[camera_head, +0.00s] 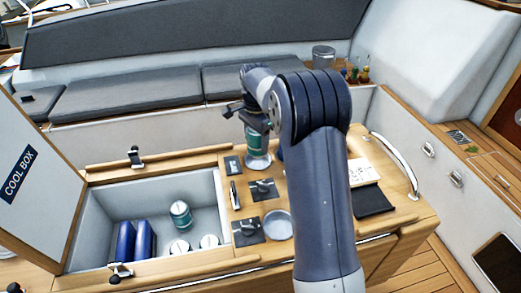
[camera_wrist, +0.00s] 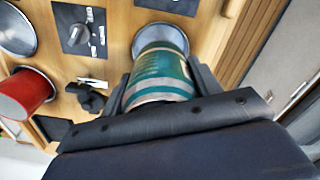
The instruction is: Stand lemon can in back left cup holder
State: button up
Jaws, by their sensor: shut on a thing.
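A teal-green can (camera_head: 257,143) with pale bands is held between the jaws of my gripper (camera_head: 254,122). In the wrist view the teal can (camera_wrist: 160,72) sits between both fingers of my gripper (camera_wrist: 162,92); its label is not readable. Its lower end is at a round silver cup holder (camera_head: 258,163), whose rim (camera_wrist: 138,42) shows around the can's far end in the wrist view. I cannot tell whether the can rests on the holder's bottom. Another teal can (camera_head: 180,213) stands in the open cool box.
The cool box (camera_head: 88,213) also holds blue packs (camera_head: 125,241) and white-topped cans (camera_head: 210,241). An empty holder (camera_head: 278,225) is nearer. A red can (camera_wrist: 24,92) is in another holder. Black cleat-like fittings (camera_head: 263,188) lie between. My arm hides part of the table.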

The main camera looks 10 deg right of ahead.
aim_at(257, 151)
jog(key=shift+f+p, duration=0.4)
jog(key=shift+f, duration=1.9)
jog(key=shift+f, duration=0.4)
jog(key=o, duration=1.2)
notch_tip(257, 151, up, 13)
jog(key=shift+f+b, duration=0.1)
jog(key=shift+b, duration=0.55)
jog(key=shift+f, duration=0.1)
